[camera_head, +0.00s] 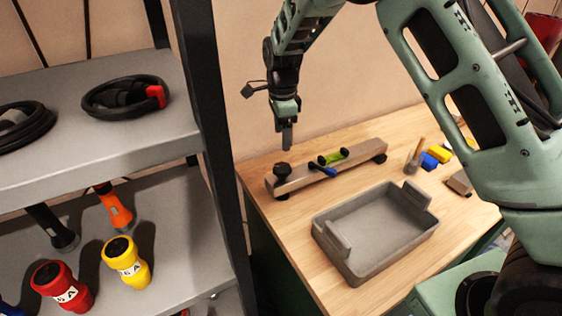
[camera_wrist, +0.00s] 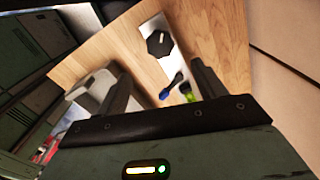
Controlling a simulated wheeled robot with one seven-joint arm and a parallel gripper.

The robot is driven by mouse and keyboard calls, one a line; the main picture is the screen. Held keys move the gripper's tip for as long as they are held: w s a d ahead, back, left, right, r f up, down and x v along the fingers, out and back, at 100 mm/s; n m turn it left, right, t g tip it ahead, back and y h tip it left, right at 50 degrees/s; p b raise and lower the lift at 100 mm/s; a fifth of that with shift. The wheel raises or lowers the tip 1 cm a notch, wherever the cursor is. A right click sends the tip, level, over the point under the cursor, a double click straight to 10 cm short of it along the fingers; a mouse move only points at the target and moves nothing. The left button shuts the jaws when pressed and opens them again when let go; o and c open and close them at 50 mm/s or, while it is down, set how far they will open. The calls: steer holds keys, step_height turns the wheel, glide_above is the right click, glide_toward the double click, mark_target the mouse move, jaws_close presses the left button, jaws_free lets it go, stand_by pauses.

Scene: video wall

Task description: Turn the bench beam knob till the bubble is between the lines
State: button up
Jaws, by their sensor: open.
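The bench beam (camera_head: 310,175) is a grey bar lying on the wooden bench, resting on dark feet. A black knob (camera_head: 283,170) stands on its left end. In the wrist view the knob (camera_wrist: 159,43) shows a pale pointer line on top. A green bubble vial (camera_head: 333,157) sits near the middle of the beam, with a blue part (camera_head: 323,169) beside it. The bubble and the lines are too small to read. My gripper (camera_head: 287,138) is open and empty, pointing down above the knob and apart from it. In the wrist view the vial (camera_wrist: 186,90) is partly hidden by a finger.
A grey tray (camera_head: 345,262) stands on the bench (camera_head: 290,235) in front of the beam. Blue and yellow blocks (camera_head: 432,160) and a brush-like tool (camera_head: 415,157) lie to the right. A metal shelf with a dark post (camera_head: 222,150) stands close on the left.

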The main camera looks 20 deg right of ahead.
mark_target(282, 167)
step_height(282, 167, down, 11)
steer(key=shift+r+p, duration=0.1)
steer(key=shift+p, duration=0.9)
steer(key=c, duration=1)
